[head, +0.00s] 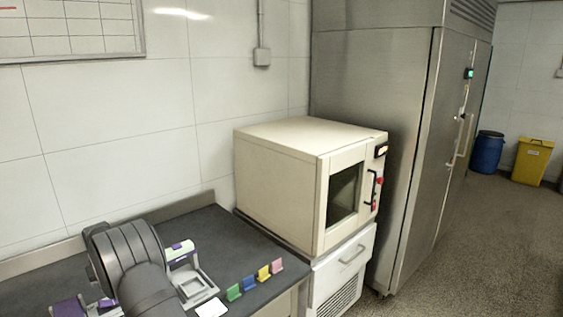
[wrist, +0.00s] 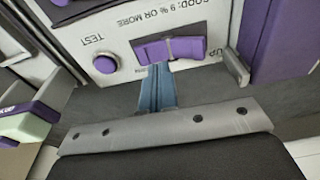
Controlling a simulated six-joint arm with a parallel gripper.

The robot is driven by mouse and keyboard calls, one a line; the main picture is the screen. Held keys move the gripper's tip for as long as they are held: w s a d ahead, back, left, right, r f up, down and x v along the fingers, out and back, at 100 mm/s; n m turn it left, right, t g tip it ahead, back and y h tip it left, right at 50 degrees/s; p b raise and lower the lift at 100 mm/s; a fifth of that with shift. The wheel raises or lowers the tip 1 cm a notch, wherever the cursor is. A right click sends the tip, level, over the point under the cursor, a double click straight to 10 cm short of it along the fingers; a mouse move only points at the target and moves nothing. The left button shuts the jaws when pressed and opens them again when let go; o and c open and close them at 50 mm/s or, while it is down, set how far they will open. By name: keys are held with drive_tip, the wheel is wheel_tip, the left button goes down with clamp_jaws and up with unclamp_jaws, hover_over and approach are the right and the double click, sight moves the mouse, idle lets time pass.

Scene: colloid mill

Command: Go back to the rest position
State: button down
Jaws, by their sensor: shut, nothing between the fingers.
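My gripper (wrist: 158,72) shows in the wrist view as two blue-grey fingers pressed together, with nothing between them. Its tips are at the near edge of a purple rocker switch (wrist: 170,48) on a light panel (wrist: 120,40); I cannot tell whether they touch it. A round purple TEST button (wrist: 105,64) sits to the left of the switch, and the panel lettering appears upside down. In the head view my dark arm reaches over the counter (head: 235,235) at the lower left, and my gripper is hidden there.
A white and purple device (head: 181,252) stands beside my arm. Green (head: 234,292), blue (head: 249,283), yellow (head: 263,273) and pink (head: 277,266) small pieces line the counter's front edge. A cream oven-like cabinet (head: 275,170) stands to the right. Open floor (head: 480,250) lies farther right.

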wheel_tip(320, 180, down, 2)
drive_tip(key=shift+f, duration=0.1)
idle(0.4)
wheel_tip(320, 180, up, 7)
wheel_tip(320, 180, down, 6)
drive_tip(key=shift+f, duration=0.25)
drive_tip(key=shift+r, duration=2.55)
